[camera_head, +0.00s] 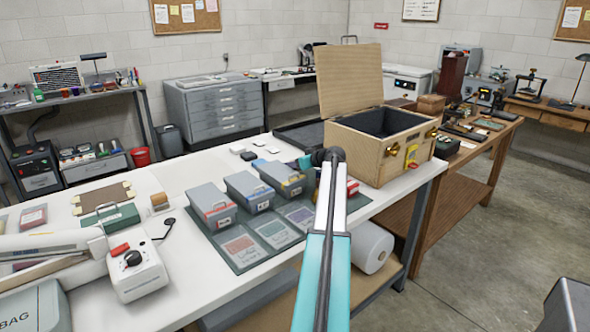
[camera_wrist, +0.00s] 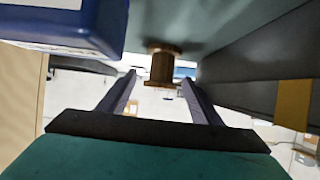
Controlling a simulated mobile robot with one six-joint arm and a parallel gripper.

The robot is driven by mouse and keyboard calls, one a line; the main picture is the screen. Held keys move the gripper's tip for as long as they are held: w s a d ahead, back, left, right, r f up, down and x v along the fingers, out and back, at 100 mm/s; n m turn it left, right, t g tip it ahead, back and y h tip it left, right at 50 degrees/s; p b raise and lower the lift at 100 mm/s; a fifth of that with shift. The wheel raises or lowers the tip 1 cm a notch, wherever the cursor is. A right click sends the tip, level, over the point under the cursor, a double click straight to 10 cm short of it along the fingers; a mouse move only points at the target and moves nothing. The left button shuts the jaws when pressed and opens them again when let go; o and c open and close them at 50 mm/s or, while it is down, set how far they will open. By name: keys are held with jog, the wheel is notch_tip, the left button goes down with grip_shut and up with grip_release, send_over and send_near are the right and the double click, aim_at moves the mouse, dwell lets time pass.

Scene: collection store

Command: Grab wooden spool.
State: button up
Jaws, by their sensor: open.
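In the wrist view a small brown wooden spool (camera_wrist: 162,66) with flared ends stands on a grey-green surface, which appears at the top because the view looks inverted. My gripper (camera_wrist: 158,80) is open. Its two dark fingers point toward the spool, one to each side of it in the picture. I cannot tell whether the fingertips reach past it, and no contact shows. In the head view my gripper (camera_head: 306,163) is low over the white table, beside the grey boxes. My arm hides the spool there.
A grey box with a yellow band (camera_wrist: 292,105) is close on the right in the wrist view, and a blue object (camera_wrist: 75,25) is close at upper left. In the head view the open wooden case (camera_head: 362,150) stands just right of my arm. Grey boxes (camera_head: 212,205) line the green mat.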

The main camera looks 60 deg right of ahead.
jog(key=c, duration=1.2)
jog(key=shift+o, duration=0.2)
jog(key=shift+r, duration=0.1)
jog(key=shift+r+b, duration=0.65)
jog(key=shift+r, duration=4.25)
